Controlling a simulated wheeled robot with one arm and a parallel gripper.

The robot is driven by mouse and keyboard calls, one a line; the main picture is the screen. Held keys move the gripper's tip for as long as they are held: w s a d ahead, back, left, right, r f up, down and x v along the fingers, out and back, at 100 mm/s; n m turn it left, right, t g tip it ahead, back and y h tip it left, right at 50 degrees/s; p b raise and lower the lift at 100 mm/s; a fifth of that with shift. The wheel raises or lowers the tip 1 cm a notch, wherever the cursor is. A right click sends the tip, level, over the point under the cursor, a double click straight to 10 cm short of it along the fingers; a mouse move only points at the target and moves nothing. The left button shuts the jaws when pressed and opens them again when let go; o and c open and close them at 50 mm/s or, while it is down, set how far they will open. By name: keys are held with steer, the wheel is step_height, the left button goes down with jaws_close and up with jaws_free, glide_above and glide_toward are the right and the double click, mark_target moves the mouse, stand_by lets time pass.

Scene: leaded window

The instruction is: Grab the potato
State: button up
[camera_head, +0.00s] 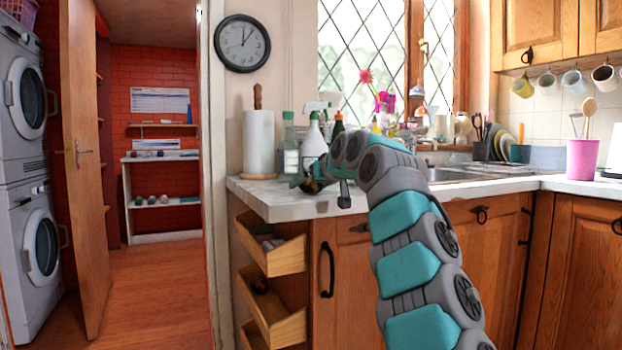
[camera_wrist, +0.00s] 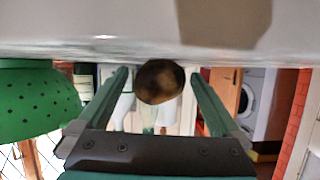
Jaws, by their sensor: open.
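The potato (camera_wrist: 160,84) is a brown, rounded lump with darker patches, resting against the pale countertop, which appears at the top of the wrist view. My gripper (camera_wrist: 159,76) is open, with one green finger on each side of the potato and visible gaps between. In the head view my arm reaches over the counter, and my gripper (camera_head: 303,180) is low at its front left part, largely hidden by my wrist. A small dark brown shape beside it seems to be the potato (camera_head: 314,187).
A green colander-like bowl with dark holes (camera_wrist: 38,100) stands close on the left in the wrist view. Bottles (camera_head: 290,150) and a paper towel roll (camera_head: 258,143) stand behind on the counter (camera_head: 275,200). Open wooden drawers (camera_head: 272,255) jut out below its left end.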

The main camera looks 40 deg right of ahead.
steer(key=shift+w+f, duration=0.1)
steer(key=shift+w, duration=0.05)
steer(key=c, duration=1.5)
steer(key=shift+o, duration=0.2)
